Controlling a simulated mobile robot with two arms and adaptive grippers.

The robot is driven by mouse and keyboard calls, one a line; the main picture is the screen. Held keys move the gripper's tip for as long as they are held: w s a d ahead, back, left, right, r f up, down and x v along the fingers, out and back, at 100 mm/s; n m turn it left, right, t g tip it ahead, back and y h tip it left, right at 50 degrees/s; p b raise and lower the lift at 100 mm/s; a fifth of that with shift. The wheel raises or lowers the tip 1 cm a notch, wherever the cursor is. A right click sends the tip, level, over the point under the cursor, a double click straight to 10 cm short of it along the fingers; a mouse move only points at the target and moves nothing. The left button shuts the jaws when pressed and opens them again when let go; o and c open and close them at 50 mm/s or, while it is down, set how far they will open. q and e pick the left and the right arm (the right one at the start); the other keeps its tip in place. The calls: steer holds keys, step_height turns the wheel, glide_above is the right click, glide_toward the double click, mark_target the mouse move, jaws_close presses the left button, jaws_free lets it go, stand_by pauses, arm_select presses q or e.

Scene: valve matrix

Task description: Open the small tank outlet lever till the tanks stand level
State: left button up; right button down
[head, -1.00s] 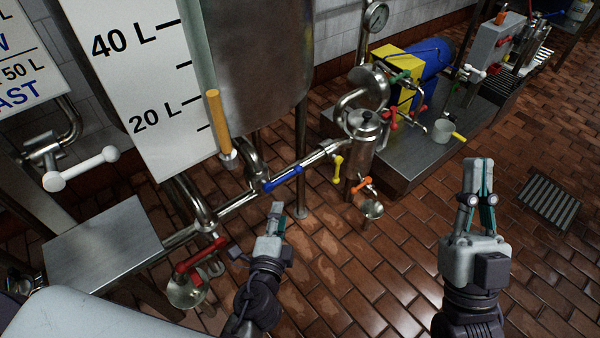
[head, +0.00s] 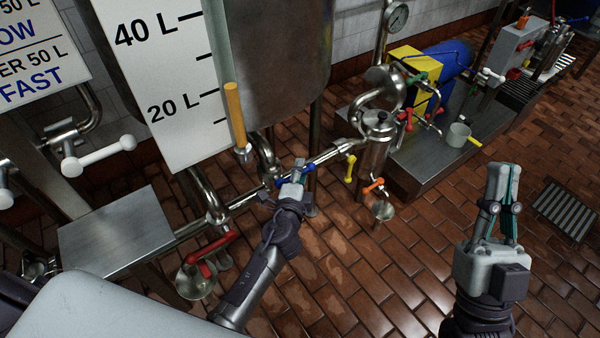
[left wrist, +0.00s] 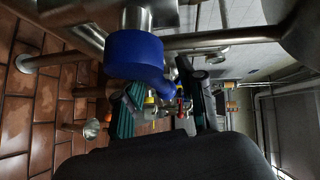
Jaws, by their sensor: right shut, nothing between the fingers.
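A blue lever (head: 310,168) sits on the steel pipe below a steel tank (head: 275,60). My left gripper (head: 298,172) is at this lever and partly covers it in the head view. In the left wrist view the blue lever (left wrist: 135,52) is large and close, its handle reaching toward the space between the two spread fingers. I cannot tell whether they touch it. My right gripper (head: 503,180) is shut and empty, above the floor at the right. No label shows which lever is the small tank outlet.
A red lever (head: 215,247), white lever (head: 100,155), yellow lever (head: 350,168) and orange lever (head: 373,186) are nearby. A scale board (head: 165,80) and steel table (head: 115,232) stand left. A steel canister (head: 376,145) is right of the pipe. The front floor is clear.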

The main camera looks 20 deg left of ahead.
arm_select(q)
jaws_close()
stand_by(0.5)
